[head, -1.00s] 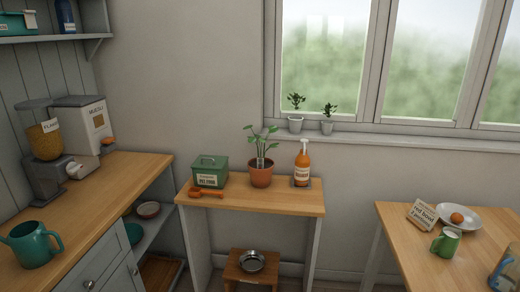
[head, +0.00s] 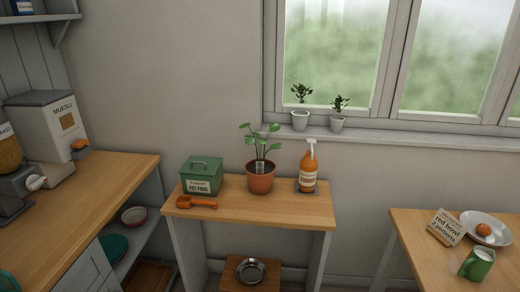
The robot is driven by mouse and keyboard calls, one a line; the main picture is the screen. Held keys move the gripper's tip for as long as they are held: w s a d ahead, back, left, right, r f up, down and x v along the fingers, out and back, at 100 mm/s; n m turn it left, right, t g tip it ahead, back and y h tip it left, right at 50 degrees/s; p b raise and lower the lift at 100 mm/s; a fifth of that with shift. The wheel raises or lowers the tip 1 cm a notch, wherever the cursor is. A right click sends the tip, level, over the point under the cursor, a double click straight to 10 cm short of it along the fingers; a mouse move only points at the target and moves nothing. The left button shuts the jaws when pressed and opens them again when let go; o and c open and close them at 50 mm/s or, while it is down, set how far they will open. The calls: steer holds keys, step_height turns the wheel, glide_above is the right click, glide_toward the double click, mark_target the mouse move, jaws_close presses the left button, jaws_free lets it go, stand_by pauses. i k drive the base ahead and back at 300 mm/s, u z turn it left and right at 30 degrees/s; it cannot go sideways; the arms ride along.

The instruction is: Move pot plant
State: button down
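A leafy green plant in a terracotta pot (head: 261,181) stands upright on the small wooden table (head: 235,213) in the middle of the head view. A small pale label sticks up in its soil. It stands between a green pet food tin and an orange bottle, apart from both. Two smaller plants in pale pots, a left one (head: 300,119) and a right one (head: 337,123), stand on the window sill (head: 400,142). My gripper is not in view.
The pet food tin (head: 202,178), orange scoop (head: 197,203) and orange bottle (head: 308,170) share the small table. A metal bowl (head: 250,271) sits on a low stool below. A table with a plate (head: 486,226), sign (head: 446,227) and green mug (head: 477,264) stands right. The left counter holds a muesli dispenser (head: 48,135).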

mark_target(260, 173)
steer(key=i, duration=1)
steer(key=z, duration=0.15)
steer(key=k, duration=0.2)
steer(key=u, duration=3.2)
steer(key=i, duration=0.2)
steer(key=z, duration=0.15)
